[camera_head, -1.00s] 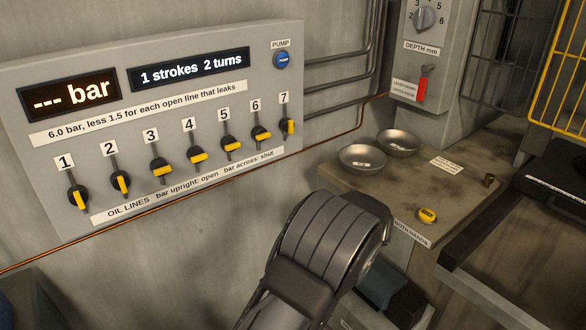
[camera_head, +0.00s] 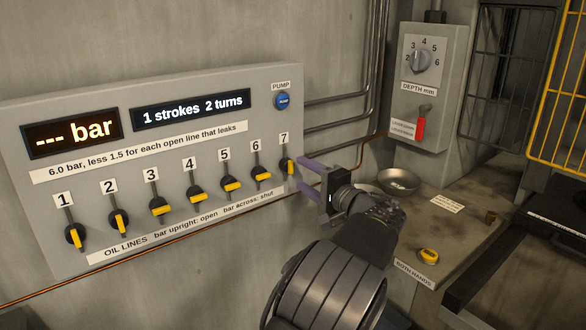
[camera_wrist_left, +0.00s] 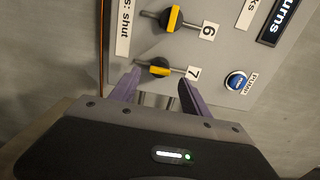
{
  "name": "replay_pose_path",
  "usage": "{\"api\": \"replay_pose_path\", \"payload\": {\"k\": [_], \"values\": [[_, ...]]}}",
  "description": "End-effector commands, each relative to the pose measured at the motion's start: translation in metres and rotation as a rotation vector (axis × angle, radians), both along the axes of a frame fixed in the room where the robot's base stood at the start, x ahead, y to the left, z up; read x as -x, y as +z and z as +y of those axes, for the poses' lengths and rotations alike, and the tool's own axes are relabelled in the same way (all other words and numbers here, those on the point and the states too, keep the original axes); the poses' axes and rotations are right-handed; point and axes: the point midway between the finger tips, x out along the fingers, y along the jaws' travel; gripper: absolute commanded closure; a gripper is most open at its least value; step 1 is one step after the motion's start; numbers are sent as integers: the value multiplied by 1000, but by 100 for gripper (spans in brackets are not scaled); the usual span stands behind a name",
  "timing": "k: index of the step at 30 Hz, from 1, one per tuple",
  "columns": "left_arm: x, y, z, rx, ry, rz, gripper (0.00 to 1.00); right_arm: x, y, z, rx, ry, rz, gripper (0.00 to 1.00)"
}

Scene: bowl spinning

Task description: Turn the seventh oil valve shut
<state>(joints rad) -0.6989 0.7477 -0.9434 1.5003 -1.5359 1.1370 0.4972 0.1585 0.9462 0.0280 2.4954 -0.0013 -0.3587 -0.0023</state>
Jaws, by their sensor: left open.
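The seventh oil valve (camera_head: 288,166) is a black knob with a yellow bar at the right end of the valve row; its bar stands upright. In the left wrist view, this valve (camera_wrist_left: 157,69) lies just ahead of and between my fingertips, its yellow bar along the line towards label 7. My left gripper (camera_head: 300,174) is open, with its purple fingers pointing at the panel beside the valve. The fingers (camera_wrist_left: 158,83) show apart in the wrist view, with nothing gripped; I cannot tell whether they touch the knob. My right gripper is not in view.
Valve 6 (camera_head: 262,175) sits close to the left with its bar across. The blue pump button (camera_head: 283,101) is above valve 7. Pipes (camera_head: 340,120) run on the wall at right. A metal bowl (camera_head: 398,181) and a yellow button (camera_head: 429,256) are on the bench.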

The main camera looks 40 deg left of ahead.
Motion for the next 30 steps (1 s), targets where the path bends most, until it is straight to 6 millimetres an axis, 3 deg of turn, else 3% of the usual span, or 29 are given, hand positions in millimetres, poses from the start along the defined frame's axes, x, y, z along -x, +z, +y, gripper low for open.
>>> {"api": "replay_pose_path", "payload": {"k": [9, 20, 30], "values": [[-13, 1, 45, 0, 2, 0, 45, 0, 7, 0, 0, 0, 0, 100], [-15, 0, 50, 1, -1, 0, 45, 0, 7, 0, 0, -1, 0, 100], [-15, 0, 50, 1, 0, 0, 72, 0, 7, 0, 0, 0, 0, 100]]}}
